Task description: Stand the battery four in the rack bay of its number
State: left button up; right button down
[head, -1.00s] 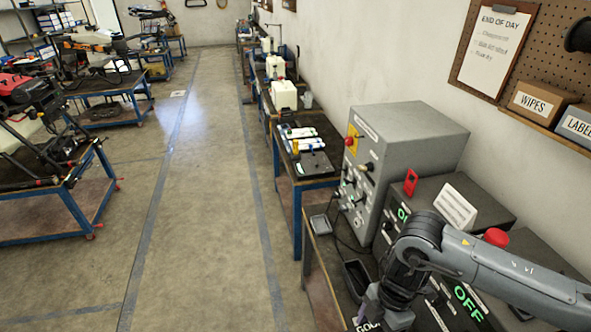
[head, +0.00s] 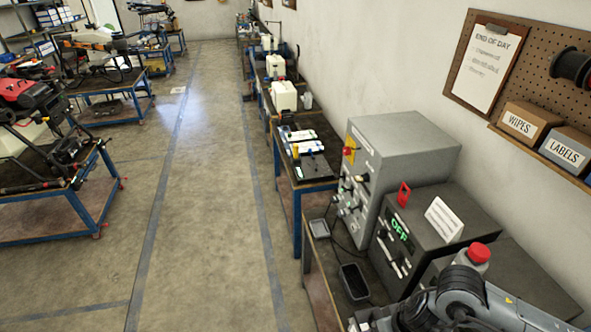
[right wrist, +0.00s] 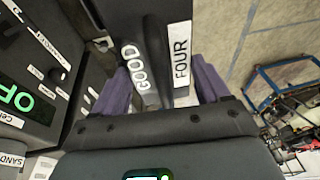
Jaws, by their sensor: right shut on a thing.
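Battery four (right wrist: 181,90) is a dark block with a white "FOUR" label in the right wrist view. A "GOOD" label shows beside it. My right gripper (right wrist: 162,88) has purple fingers on both sides of the dark piece and is shut on it. My left gripper is in neither view. I cannot make out a numbered rack bay.
A grey cabinet (head: 405,150) and a dark box reading OFF (head: 440,215) stand on the right bench. A small black tray (head: 354,282) lies at the bench's front. A red knob (head: 478,252) is near my arm. The floor aisle (head: 205,220) is clear.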

jog(key=shift+d+r+m+t+p, duration=0.15)
jog(key=shift+r+m+p, duration=0.1)
jog(key=shift+m, duration=0.4)
jog(key=shift+d+r+m+t+p, duration=0.1)
jog(key=shift+m+t+p, duration=0.1)
jog(key=shift+m, duration=0.45)
jog(key=shift+s, duration=0.1)
dwell(0.4)
